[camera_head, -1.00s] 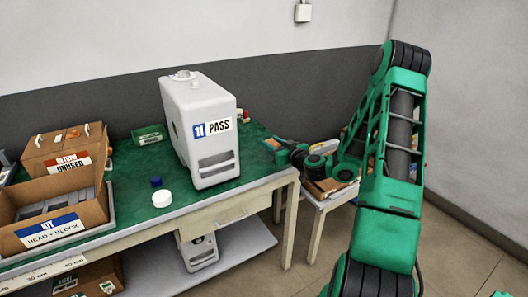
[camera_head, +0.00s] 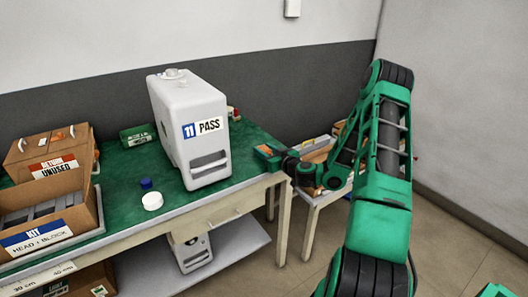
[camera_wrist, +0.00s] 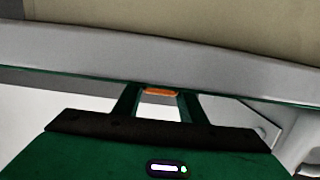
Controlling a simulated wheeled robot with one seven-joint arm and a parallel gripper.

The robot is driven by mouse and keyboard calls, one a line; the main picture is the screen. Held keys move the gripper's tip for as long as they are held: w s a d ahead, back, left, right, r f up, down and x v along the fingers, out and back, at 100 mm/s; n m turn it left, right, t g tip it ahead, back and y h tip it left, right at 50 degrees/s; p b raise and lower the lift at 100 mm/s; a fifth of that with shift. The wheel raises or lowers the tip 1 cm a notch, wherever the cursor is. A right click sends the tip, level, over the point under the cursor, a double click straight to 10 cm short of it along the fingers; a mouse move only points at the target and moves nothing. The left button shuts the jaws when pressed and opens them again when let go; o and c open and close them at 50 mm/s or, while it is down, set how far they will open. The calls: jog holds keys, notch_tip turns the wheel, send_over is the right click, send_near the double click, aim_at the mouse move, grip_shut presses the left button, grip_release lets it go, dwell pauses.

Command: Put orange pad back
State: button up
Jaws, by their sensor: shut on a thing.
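The orange pad (camera_wrist: 160,92) is a small flat orange piece between my fingertips in the wrist view. My gripper (camera_wrist: 157,98) is shut on it. In the head view my gripper (camera_head: 268,155) is small, at the right end of the green-topped table (camera_head: 120,181), and a bit of orange shows at its tip. I cannot tell whether the pad touches the table.
A kit box (camera_head: 40,237) is at front left. A lower side table (camera_head: 314,196) stands at right.

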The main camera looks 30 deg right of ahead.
jog(key=o, duration=1.1)
jog(key=shift+f, duration=0.1)
jog(key=shift+c, duration=0.2)
jog(key=s+r, duration=0.2)
jog(key=s, duration=1)
jog(key=s+a+n+g+y, duration=0.2)
jog(key=a+n+g+y, duration=0.25)
jog(key=a, duration=0.65)
jog(key=s+a+n+g+y, duration=0.1)
jog(key=s+a+n+g, duration=0.1)
jog(key=s+a+g, duration=0.4)
jog(key=s+d+r+m+g+h, duration=0.2)
jog(key=s+d+r+m, duration=0.1)
jog(key=s, duration=0.6)
jog(key=s+d+r+m+g+h, duration=0.1)
jog(key=s+d+r+m+h, duration=0.1)
jog(key=s+r+m, duration=0.3)
jog(key=s+d+r+m+g+h, duration=0.2)
jog(key=s+d+r+m, duration=0.2)
jog(key=s, duration=0.8)
jog(key=shift+s+d+r+m+g, duration=0.15)
jog(key=shift+s+r+m+g, duration=0.25)
jog(key=shift+m, duration=0.25)
